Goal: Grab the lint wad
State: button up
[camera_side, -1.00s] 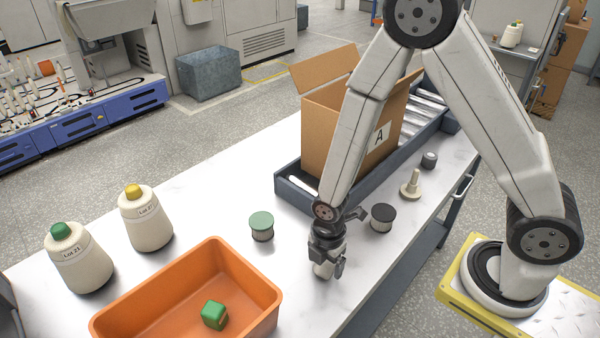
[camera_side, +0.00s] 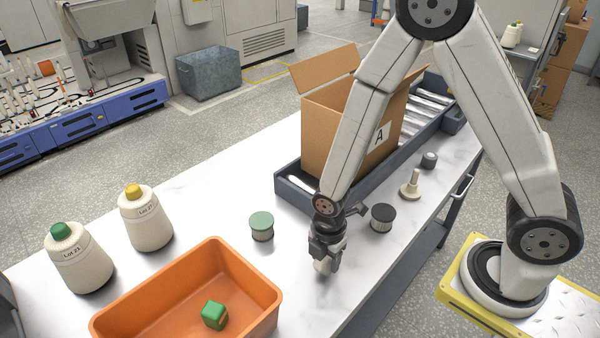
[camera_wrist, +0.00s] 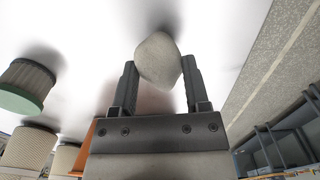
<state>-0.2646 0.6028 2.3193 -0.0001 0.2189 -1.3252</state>
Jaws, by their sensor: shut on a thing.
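The lint wad (camera_wrist: 158,60) is a small, rounded, off-white lump. In the wrist view it sits between the two dark fingers of my gripper (camera_wrist: 159,78), which press on it from both sides. In the side view my gripper (camera_side: 327,254) points down over the white table near its front edge, right of the orange bin. Only a pale bit of the wad (camera_side: 322,266) shows there below the fingers. I cannot tell for sure whether the wad touches the table.
An orange bin (camera_side: 262,310) holds a green block (camera_side: 214,315). A green-topped spool (camera_side: 261,227) stands left of my gripper, a black-topped spool (camera_side: 382,218) close on its right. Two yarn cones (camera_side: 147,222) stand at left. An open carton (camera_side: 325,140) stands behind.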

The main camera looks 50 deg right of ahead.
aim_at(326, 258)
jog(key=shift+r, duration=4.3)
